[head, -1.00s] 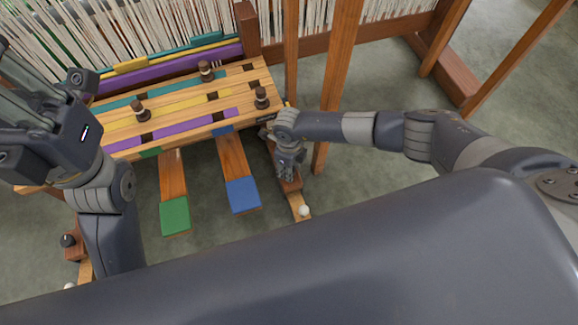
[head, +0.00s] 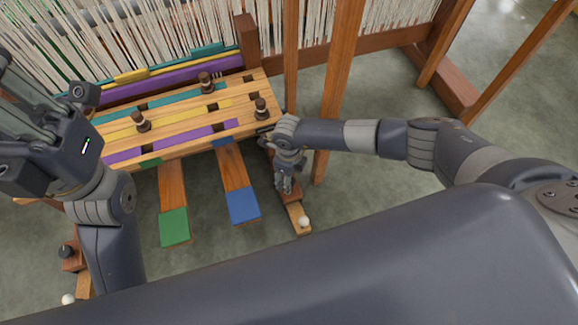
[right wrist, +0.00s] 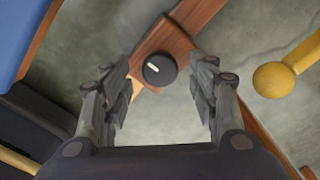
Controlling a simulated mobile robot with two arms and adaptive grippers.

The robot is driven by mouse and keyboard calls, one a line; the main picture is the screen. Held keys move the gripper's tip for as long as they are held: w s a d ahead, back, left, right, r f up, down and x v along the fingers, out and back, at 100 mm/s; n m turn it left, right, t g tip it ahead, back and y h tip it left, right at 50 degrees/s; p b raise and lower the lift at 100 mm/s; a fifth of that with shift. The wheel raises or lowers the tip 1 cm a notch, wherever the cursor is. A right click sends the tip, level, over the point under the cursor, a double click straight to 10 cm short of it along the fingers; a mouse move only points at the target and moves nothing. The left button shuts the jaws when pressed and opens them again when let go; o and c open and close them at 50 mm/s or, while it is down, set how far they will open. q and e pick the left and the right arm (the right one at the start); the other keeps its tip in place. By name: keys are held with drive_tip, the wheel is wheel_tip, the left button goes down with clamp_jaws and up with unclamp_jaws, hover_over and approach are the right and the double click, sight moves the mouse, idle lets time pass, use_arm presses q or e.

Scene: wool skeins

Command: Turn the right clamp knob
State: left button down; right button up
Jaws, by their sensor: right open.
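The right clamp knob (right wrist: 160,70) is a round black knob with a white mark, on a brown wooden block (right wrist: 178,42) in the right wrist view. The mark runs slantwise. My right gripper (right wrist: 160,86) is open, with one finger on each side of the knob and a visible gap to each. In the head view my right gripper (head: 287,186) points down over the block and hides the knob. My left gripper (head: 30,120) is raised at the left edge; its finger opening is unclear. Another black knob (head: 67,251) sits on a block at lower left.
A loom's wooden board (head: 185,115) with several dark pegs lies behind. Green (head: 174,227) and blue (head: 243,205) pedals are left of my right gripper. A wooden post (head: 336,90) stands behind my right forearm. A white ball (head: 304,222) is near the block.

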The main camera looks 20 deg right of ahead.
wheel_tip(320, 180, up, 11)
drive_tip(key=shift+f, duration=0.2)
idle(0.6)
